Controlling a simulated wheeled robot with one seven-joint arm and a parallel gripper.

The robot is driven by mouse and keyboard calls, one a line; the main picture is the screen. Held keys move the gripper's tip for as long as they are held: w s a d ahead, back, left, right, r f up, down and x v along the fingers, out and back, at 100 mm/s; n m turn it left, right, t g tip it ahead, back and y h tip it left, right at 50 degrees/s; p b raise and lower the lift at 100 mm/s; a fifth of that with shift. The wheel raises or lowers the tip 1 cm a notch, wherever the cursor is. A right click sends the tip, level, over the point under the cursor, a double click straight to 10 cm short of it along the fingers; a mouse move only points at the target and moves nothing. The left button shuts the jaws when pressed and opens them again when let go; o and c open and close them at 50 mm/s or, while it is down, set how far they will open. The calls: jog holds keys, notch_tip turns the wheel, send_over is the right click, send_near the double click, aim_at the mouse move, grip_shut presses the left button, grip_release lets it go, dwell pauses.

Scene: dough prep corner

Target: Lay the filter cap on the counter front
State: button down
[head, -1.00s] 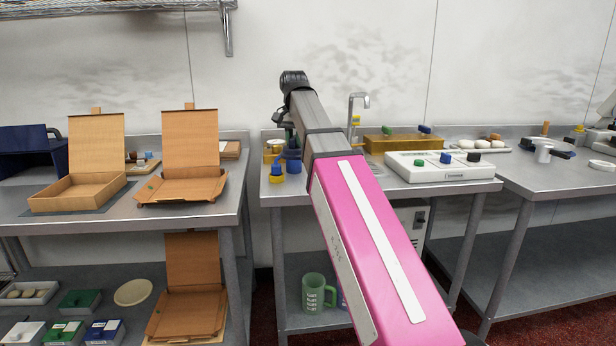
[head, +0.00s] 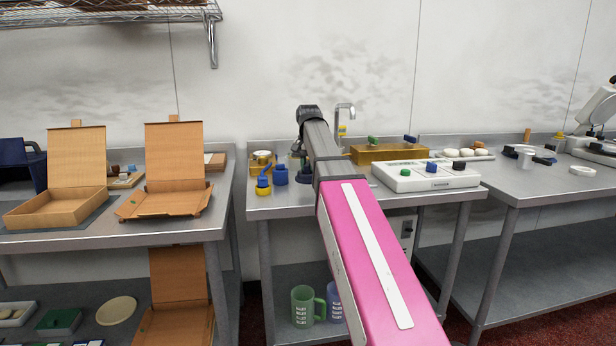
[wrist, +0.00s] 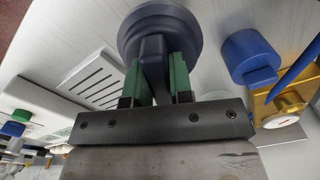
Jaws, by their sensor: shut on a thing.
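The filter cap (wrist: 165,22) is a dark blue round disc with a narrow grip, seen in the wrist view. My gripper (wrist: 156,68) is shut on that grip, with a green finger on each side. In the head view a dark blue part (head: 304,174), apparently the held cap, shows beside my arm above the left of the middle counter (head: 350,200). My arm hides most of the gripper there. I cannot tell whether the cap touches the counter.
A blue cylinder (head: 281,176) and a blue-and-yellow piece (head: 264,184) stand left of the cap. The front left strip of the counter is clear.

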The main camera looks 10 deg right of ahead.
aim_at(308, 175)
jog(key=shift+f, duration=1.8)
jog(key=shift+f, duration=0.15)
jog(key=c, duration=1)
grip_release()
notch_tip(308, 175, up, 12)
jog(key=shift+r, duration=0.15)
